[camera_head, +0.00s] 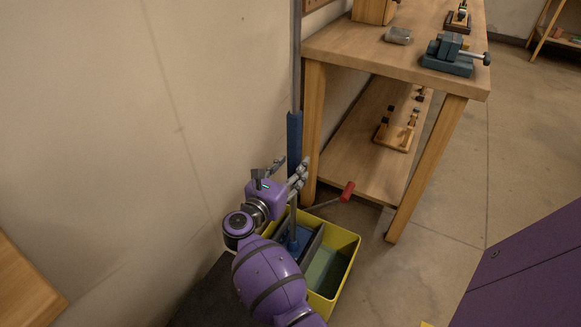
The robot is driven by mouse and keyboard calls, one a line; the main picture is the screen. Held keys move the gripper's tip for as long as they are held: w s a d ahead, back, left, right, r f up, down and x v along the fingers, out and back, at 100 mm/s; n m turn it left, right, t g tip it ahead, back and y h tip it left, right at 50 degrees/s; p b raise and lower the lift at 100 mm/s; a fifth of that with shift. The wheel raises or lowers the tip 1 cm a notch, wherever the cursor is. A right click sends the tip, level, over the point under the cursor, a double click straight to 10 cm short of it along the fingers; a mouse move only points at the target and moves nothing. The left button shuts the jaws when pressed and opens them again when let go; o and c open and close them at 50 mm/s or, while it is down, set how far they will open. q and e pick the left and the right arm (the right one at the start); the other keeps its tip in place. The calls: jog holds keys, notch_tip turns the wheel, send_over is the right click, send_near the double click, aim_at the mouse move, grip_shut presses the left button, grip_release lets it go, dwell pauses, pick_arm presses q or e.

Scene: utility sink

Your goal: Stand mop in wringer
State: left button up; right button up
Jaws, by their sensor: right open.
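The mop (295,135) stands nearly upright, with a thin grey pole and a blue grip section. Its lower end reaches down into the yellow bucket (345,262), where a blue part shows beside a grey divider. The wringer's lever with a red handle (347,191) sticks out over the bucket's back rim. My right gripper (292,168) is open at the lower end of the blue grip, with its fingertips close on either side of the pole; I cannot tell if they touch it. My purple right arm hides the bucket's left front. My left gripper is not in view.
A wooden workbench (350,48) with a lower shelf stands just behind and right of the bucket, carrying a blue vise (448,54) and small tools. The wall (120,130) is close on the left. Open floor (440,215) lies to the right.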

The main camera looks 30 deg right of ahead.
jog(key=shift+s+a, duration=0.1)
jog(key=shift+a, duration=0.05)
jog(key=f+v, duration=0.1)
jog(key=v, duration=1.1)
jog(key=s+a+r+n+t+y+p, duration=0.1)
jog(key=s+r+n+t+y+p, duration=0.35)
jog(key=n, duration=0.95)
jog(key=s+r+n+t+y+p, duration=0.2)
jog(key=s+n+t+y+p, duration=0.35)
jog(key=n+p, duration=0.55)
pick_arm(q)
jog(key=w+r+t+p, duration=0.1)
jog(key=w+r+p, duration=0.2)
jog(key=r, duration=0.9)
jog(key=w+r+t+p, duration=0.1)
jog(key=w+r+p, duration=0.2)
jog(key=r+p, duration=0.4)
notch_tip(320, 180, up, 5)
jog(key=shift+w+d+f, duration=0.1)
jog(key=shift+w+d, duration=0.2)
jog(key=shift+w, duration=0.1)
pick_arm(e)
jog(key=s+f+n+g+y, duration=0.2)
jog(key=s+n+g+y, duration=0.3)
jog(key=s+n, duration=1.8)
jog(key=s+g, duration=0.5)
jog(key=shift+s+a+f, duration=0.2)
jog(key=shift+s, duration=0.15)
